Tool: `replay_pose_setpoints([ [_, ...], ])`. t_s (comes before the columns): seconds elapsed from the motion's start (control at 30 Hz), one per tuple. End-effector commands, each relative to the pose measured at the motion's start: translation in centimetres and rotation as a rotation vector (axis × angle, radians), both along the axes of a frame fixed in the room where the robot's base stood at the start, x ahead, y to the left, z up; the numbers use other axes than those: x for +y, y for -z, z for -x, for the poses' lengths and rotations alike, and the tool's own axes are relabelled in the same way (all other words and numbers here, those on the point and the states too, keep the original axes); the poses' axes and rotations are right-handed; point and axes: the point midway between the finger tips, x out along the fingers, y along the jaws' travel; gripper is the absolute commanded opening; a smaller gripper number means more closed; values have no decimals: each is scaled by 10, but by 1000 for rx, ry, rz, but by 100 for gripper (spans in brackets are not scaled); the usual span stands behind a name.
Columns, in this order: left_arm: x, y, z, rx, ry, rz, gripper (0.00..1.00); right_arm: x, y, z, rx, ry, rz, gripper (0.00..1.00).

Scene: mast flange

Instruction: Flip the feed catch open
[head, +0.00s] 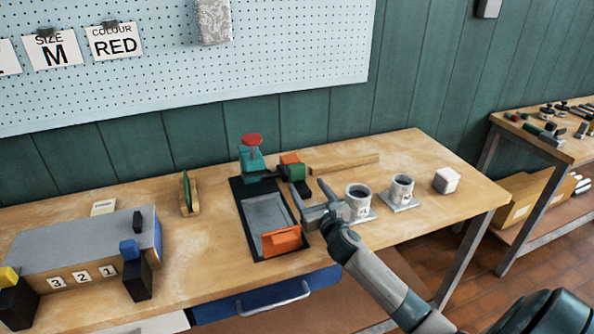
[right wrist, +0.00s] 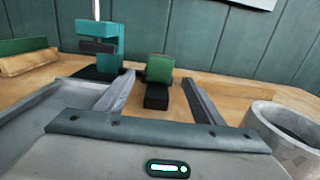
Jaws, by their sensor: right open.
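A green block (head: 293,171) with an orange part stands at the back right of the black-framed tray on the bench. In the right wrist view the green block (right wrist: 159,69) has a black tab (right wrist: 156,97) at its front. This looks like the feed catch, but no label confirms it. My right gripper (head: 311,189) is open and empty, its fingers pointing at the block. In the right wrist view, the block and tab show between my fingers (right wrist: 157,100), with no visible contact. My left gripper is out of view.
A teal press (head: 251,160) with a red knob stands left of the block. The grey tray (head: 266,212) has an orange front piece (head: 281,241). A wooden strip (head: 343,164) lies behind.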

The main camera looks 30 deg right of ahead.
Motion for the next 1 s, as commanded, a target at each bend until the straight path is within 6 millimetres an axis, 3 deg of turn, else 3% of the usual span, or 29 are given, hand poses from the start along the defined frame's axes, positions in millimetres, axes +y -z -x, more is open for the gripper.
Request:
replay_pose_setpoints([
  [0.2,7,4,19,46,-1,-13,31,-9,-2,-38,-1,1,-3,62],
  [0.5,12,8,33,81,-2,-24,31,-19,-1,-80,-1,1,-3,62],
  [0.73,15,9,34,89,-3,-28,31,-23,0,-95,1,1,-1,62],
  [1.0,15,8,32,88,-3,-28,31,-23,0,-97,0,0,0,62],
])
